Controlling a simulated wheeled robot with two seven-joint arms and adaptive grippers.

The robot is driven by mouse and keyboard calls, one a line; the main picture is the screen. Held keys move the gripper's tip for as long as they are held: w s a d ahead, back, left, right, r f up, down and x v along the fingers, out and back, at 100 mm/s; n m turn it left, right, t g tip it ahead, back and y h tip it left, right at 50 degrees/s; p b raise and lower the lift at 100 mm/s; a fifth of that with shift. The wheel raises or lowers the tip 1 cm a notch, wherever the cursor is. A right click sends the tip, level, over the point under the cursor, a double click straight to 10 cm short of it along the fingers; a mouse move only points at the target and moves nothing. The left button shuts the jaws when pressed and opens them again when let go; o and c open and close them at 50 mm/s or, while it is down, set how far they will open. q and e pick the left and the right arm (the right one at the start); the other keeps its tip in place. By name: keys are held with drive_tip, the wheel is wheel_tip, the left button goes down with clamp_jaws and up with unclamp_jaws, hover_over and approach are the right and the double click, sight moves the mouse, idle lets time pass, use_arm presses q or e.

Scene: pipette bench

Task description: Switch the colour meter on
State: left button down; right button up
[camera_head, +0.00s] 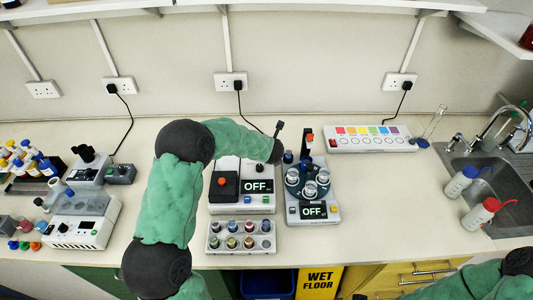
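I cannot tell for sure which instrument is the colour meter. A long white device with a row of coloured squares (370,131) lies at the back right; its cable runs up to a wall socket. Nearer, a white instrument (258,203) with a black block and red knob (222,181) has a display reading OFF (257,186). My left arm arches over the bench from the lower left and hides part of that instrument's back. A small dark part at its end, seemingly my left gripper (279,130), is above and behind this instrument; its fingers do not show clearly. My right gripper is out of view.
A second instrument with a blue rotor (292,176) also reads OFF. A rack of coloured vials (215,248) stands in front. Several devices and bottles fill the left. A sink (484,183) with wash bottles is at right. Bench between rotor device and sink is clear.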

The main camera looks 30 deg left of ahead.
use_arm(q)
drive_tip(key=shift+f+b, duration=0.5)
idle(0.7)
drive_tip(key=shift+r, duration=0.1)
drive_tip(key=shift+r+p, duration=0.7)
drive_tip(key=shift+r, duration=0.15)
wheel_tip(320, 180, up, 6)
drive_tip(key=p, duration=0.4)
drive_tip(key=shift+p, duration=0.3)
idle(1.9)
